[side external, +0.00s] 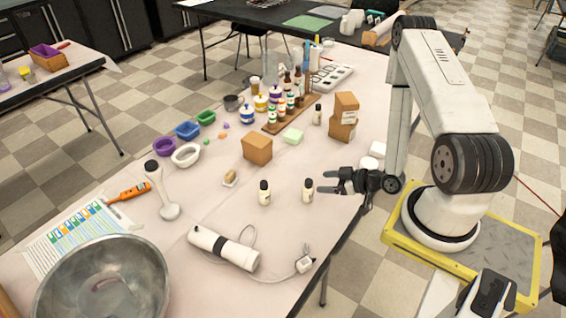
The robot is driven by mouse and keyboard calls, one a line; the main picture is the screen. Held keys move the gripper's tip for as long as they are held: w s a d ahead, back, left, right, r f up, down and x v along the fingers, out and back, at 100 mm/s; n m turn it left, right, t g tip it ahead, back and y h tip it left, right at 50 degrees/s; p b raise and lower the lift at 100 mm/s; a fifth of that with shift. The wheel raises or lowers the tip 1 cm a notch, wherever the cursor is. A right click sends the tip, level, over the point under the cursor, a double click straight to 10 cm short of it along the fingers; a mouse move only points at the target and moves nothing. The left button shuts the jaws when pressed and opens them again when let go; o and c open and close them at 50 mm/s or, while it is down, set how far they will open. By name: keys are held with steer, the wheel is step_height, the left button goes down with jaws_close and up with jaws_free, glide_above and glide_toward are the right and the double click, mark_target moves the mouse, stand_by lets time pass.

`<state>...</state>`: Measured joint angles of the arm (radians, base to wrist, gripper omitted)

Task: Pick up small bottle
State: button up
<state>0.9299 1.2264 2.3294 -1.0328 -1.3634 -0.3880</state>
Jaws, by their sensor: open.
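Two small cream bottles with black caps stand upright near the front right of the table. One small bottle (308,191) is just left of my gripper, and the other small bottle (264,193) is further left. A third small dark-capped bottle (317,115) stands further back by the cardboard boxes. My gripper (325,181) is open and reaches in from the right, low over the table edge. Its fingertips point at the nearest bottle and look close to it. I cannot tell whether they touch it.
A white hand blender (224,248) with a cord lies in front. A steel bowl (104,285) is at front left. A cardboard box (257,149), stacked boxes (343,118) and a wooden rack of bottles (290,113) stand behind. The table around the two bottles is clear.

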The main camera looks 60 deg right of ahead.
mark_target(310, 181)
steer(key=shift+x, duration=1.3)
steer(key=shift+x, duration=2.6)
steer(key=shift+r, duration=0.15)
jaws_close()
